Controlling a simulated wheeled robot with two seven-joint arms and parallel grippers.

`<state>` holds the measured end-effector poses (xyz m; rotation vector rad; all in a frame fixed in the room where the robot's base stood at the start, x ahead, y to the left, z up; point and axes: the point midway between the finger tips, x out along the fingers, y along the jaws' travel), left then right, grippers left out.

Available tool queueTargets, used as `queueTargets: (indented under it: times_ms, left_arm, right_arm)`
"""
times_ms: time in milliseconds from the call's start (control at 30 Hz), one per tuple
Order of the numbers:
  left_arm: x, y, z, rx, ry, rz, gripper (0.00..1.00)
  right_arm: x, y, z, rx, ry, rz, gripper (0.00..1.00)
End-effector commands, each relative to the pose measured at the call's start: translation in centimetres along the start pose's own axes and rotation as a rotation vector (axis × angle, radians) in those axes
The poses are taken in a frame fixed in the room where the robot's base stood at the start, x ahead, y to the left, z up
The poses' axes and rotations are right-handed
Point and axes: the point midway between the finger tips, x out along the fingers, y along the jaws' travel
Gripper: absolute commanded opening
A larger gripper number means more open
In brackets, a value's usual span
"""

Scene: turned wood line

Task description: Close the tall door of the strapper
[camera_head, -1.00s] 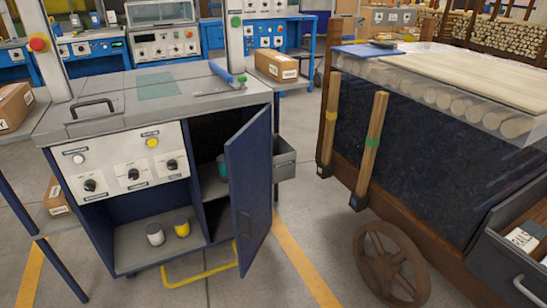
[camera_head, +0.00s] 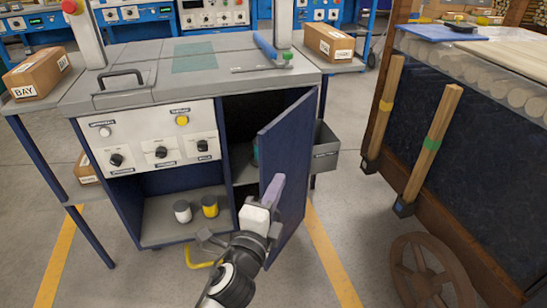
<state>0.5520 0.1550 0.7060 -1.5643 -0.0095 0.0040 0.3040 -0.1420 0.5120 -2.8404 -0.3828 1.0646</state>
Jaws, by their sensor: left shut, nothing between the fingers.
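The strapper is a grey-topped cabinet (camera_head: 125,60) with a white control panel. Its tall dark blue door (camera_head: 292,150) is hinged at the right side of the opening and stands open, swung out towards me. The dark compartment behind it shows partly. My left gripper (camera_head: 274,182) is in front of the door's free edge, fingers pointing up and away along its inner side. It is shut and empty. I cannot tell whether it touches the door. My right gripper is out of view.
A white pot (camera_head: 182,211) and a yellow pot (camera_head: 210,206) stand on the open lower shelf. A grey bin (camera_head: 326,150) juts out behind the door. A wooden cart with a spoked wheel (camera_head: 428,272) stands at right. Floor between is clear.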

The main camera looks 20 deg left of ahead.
Motion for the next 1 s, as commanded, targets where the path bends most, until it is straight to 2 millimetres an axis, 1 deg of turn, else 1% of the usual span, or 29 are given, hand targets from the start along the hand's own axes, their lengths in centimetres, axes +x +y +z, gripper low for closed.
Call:
queueTargets:
  times_ms: [100,400,467,500,533,700,800,1000]
  left_arm:
    - [2.0,0.0,0.1,0.0,-0.001,-0.002,0.0]
    - [8.5,0.1,0.1,-0.004,-0.001,0.0,0.0]
    - [9.4,0.1,0.4,-0.002,-0.003,0.001,0.0]
    - [9.3,0.1,1.4,0.0,-0.004,0.003,0.0]
    - [9.4,0.1,1.8,0.0,-0.003,0.002,0.0]
    - [9.8,0.1,3.5,-0.004,-0.002,0.003,0.0]
    - [9.9,0.1,3.9,-0.005,-0.002,0.003,0.0]
    - [9.9,0.1,4.0,-0.007,-0.001,0.003,0.0]
  right_arm:
    - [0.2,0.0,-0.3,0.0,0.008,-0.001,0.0]
    - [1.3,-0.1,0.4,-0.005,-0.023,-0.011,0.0]
    - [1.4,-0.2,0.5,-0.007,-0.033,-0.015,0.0]
    - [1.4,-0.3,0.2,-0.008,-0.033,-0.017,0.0]
    - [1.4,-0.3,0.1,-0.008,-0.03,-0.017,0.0]
    - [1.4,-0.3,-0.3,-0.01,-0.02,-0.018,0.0]
    - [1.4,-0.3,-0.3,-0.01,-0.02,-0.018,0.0]
    - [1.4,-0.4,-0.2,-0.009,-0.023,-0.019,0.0]
